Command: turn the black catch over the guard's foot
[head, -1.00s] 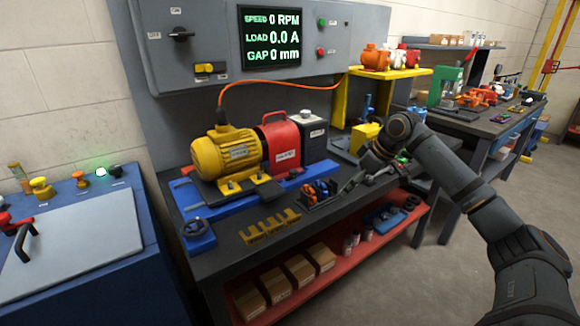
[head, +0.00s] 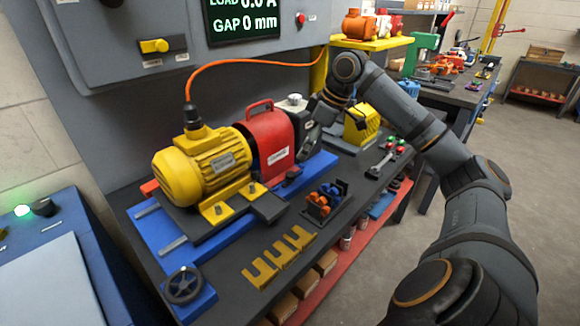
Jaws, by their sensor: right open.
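The red guard (head: 273,150) stands upright with its handle on top, between the yellow motor (head: 203,165) and a dark unit on the blue base plate. A small dark piece (head: 292,173), which looks like the black catch, sits at the guard's lower front corner. I cannot tell whether it lies over the guard's foot. My right gripper (head: 306,142) is open, pointing down just right of the guard and above the base plate. Its fingers are small and dark here, and it looks empty. It partly hides the dark unit behind. My left gripper is out of view.
Yellow slotted pieces (head: 280,256) and a holder with orange and blue tools (head: 325,198) lie in front of the base plate. A black handwheel (head: 184,285) is at the front left. A yellow block (head: 362,124) stands right of my gripper. An orange cable (head: 255,62) arches above.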

